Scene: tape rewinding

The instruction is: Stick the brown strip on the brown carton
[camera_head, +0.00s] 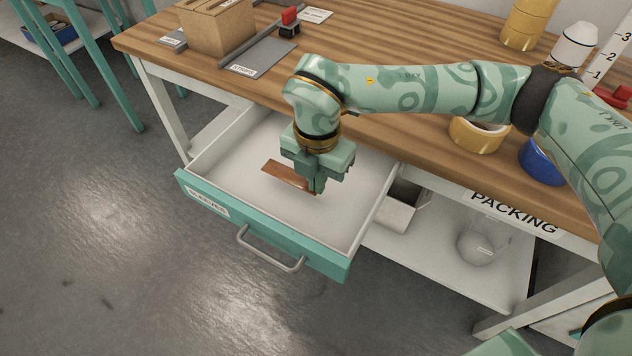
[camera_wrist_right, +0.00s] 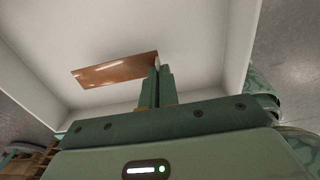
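The brown strip (camera_head: 284,175) is a thin flat piece over the white inside of the open drawer. My right gripper (camera_head: 317,188) reaches down into the drawer with its fingers together at the strip's right end. In the right wrist view the fingers (camera_wrist_right: 156,78) are closed on that end of the strip (camera_wrist_right: 113,72), and the rest sticks out to the left. I cannot tell whether the strip still touches the drawer floor. The brown carton (camera_head: 222,28) stands on the table at the upper left, its top cut by the picture edge. My left gripper is not in view.
The open drawer (camera_head: 262,240) has a teal front with a handle. On the wooden table (camera_head: 400,135) are a grey plate (camera_head: 262,62), a red and black item (camera_head: 289,24), yellow tape rolls (camera_head: 476,136), a blue roll (camera_head: 541,163) and a white bottle (camera_head: 574,45).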

